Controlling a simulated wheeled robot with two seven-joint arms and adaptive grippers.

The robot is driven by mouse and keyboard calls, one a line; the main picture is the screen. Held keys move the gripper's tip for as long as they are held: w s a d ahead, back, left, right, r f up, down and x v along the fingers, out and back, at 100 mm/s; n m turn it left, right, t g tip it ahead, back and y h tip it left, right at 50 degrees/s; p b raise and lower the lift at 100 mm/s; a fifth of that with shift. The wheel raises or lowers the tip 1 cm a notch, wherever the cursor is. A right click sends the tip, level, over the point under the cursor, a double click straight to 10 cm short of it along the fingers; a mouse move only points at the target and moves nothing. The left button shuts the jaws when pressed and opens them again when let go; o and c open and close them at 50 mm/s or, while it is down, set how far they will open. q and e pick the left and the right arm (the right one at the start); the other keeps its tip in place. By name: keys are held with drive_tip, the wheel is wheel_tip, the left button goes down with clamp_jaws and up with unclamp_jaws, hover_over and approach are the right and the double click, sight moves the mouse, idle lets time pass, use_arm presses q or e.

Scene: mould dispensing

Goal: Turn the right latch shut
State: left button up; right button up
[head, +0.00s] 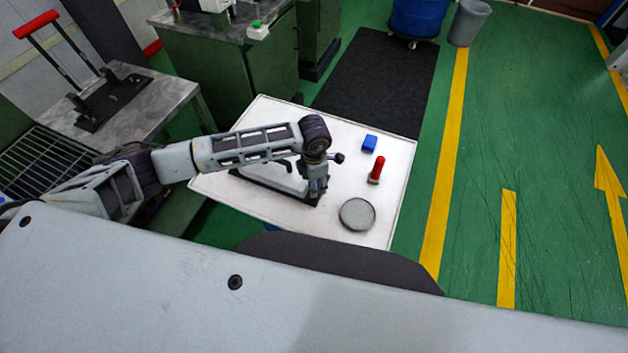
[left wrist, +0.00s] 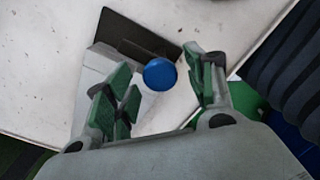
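The mould (head: 272,172), a grey metal body on a black base plate, lies on the white table top, partly hidden by my left arm. In the left wrist view its metal body (left wrist: 90,72) and black plate (left wrist: 140,38) show beneath the gripper. A round blue knob (left wrist: 159,74), which looks like the latch's end, lies between the fingers as seen from the wrist. My left gripper (head: 317,192) points down over the mould's right end. Its green-padded fingers (left wrist: 162,66) are spread, with gaps visible beside the knob. The right gripper is not in view.
A side bench (head: 150,110) holds a red-handled press (head: 110,98). Green floor lies open to the right.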

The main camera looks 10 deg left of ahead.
use_arm(q)
drive_tip(key=c, duration=1)
